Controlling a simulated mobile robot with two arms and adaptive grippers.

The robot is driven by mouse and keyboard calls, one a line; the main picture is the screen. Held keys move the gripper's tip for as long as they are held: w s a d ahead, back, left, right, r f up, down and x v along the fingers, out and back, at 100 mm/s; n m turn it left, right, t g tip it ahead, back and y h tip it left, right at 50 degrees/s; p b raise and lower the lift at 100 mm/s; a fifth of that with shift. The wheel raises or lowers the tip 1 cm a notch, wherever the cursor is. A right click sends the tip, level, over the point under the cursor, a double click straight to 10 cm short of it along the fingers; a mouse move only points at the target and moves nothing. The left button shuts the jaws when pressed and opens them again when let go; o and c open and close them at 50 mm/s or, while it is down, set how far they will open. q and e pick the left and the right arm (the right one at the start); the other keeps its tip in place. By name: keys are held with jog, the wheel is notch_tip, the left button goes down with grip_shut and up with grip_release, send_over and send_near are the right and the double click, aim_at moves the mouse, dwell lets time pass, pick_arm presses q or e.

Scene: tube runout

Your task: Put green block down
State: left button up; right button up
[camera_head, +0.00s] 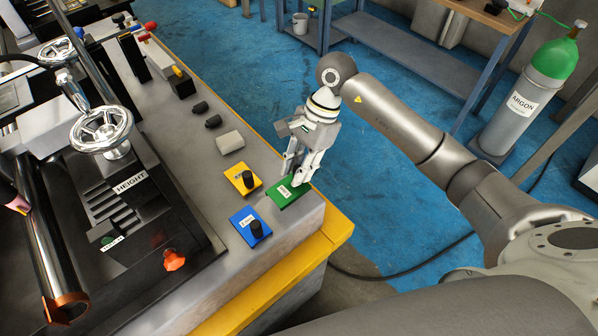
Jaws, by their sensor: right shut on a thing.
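The green block (281,199) is a flat plate with a white label, near the front right corner of the machine's grey top (262,268). My right gripper (295,178) points down at the block, with its fingers shut on it; they hide the part that they grip. The block is at or just above the grey top; I cannot tell whether it touches. A yellow block (237,183) with a black knob lies just left of it. A blue block (244,234) with a black knob lies to the lower left. My left gripper is not in view.
A yellow edge (333,233) borders the machine's top. A pale box (230,142) and dark knobs stand farther back on it. Handwheels (101,131) and a copper-ended tube (47,262) are at left. An argon cylinder (519,108) stands on the blue floor at right.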

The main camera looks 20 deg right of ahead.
aim_at(288, 184)
notch_tip(288, 184, down, 3)
jog(key=shift+w+d+p, duration=0.15)
jog(key=shift+p, duration=0.7)
jog(key=shift+f, duration=0.2)
jog(key=shift+f, duration=0.1)
jog(key=shift+f+b, duration=0.15)
jog(key=shift+b, duration=0.15)
jog(key=o, duration=0.9)
